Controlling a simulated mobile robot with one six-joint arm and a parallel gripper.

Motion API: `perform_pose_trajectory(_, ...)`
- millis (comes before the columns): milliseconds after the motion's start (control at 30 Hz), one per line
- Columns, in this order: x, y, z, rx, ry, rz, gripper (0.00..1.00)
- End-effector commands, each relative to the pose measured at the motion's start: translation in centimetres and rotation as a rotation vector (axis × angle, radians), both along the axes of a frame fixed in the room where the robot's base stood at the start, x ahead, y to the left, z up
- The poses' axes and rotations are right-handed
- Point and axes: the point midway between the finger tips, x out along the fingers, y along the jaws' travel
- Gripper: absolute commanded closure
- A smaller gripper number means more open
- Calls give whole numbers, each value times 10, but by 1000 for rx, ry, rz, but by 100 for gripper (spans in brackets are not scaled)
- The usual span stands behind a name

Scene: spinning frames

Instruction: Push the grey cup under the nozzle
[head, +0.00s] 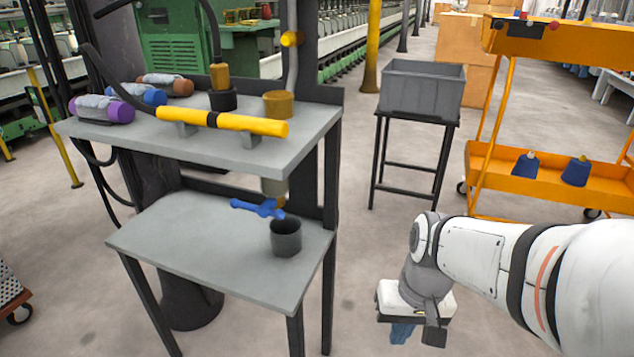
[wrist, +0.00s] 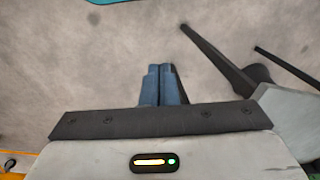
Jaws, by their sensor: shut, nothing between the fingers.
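The grey cup (head: 286,238) stands upright on the lower grey shelf (head: 190,259) of the stand, near its right side. The nozzle (head: 274,190) hangs from the upper shelf, just behind and above the cup, with a blue lever handle (head: 257,207) across it. The cup appears a little in front of the nozzle; the exact offset is hard to tell. My gripper (head: 403,334) is right of the stand, apart from the cup, pointing down. In the wrist view its blue fingers (wrist: 161,86) are together with nothing between them, over bare floor. The cup does not show there.
The upper shelf (head: 215,150) carries a yellow pipe (head: 222,121) and several yarn rolls. A grey bin (head: 421,90) on a black stand is behind. An orange cart (head: 530,185) with blue cones is at right. Floor between the stand and my arm is clear.

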Motion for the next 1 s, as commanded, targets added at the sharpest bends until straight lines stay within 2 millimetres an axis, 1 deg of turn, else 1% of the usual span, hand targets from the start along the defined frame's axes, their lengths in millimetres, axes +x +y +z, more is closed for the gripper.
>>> perform_pose_trajectory(67,4,13,-5,111,90,-7,100)
perform_pose_trajectory(167,16,36,-8,315,188,-18,100)
perform_pose_trajectory(200,23,46,-8,409,215,-23,100)
perform_pose_trajectory(267,38,58,-7,551,237,-39,100)
perform_pose_trajectory(300,50,64,-5,648,238,-52,100)
perform_pose_trajectory(367,70,71,-3,793,223,-77,100)
perform_pose_trajectory(400,86,73,-1,888,197,-98,100)
perform_pose_trajectory(467,111,73,1,1020,144,-133,100)
perform_pose_trajectory(500,128,70,2,1099,97,-157,100)
perform_pose_trajectory(533,140,67,1,1153,58,-178,100)
perform_pose_trajectory(600,166,57,1,1258,-37,-224,100)
perform_pose_trajectory(700,195,40,-3,1357,-170,-284,100)
perform_pose_trajectory(800,213,26,-7,1409,-270,-325,100)
perform_pose_trajectory(867,220,20,-8,1423,-309,-340,100)
perform_pose_trajectory(933,225,18,-9,1434,-335,-349,100)
perform_pose_trajectory(1000,229,22,-10,1436,-345,-350,100)
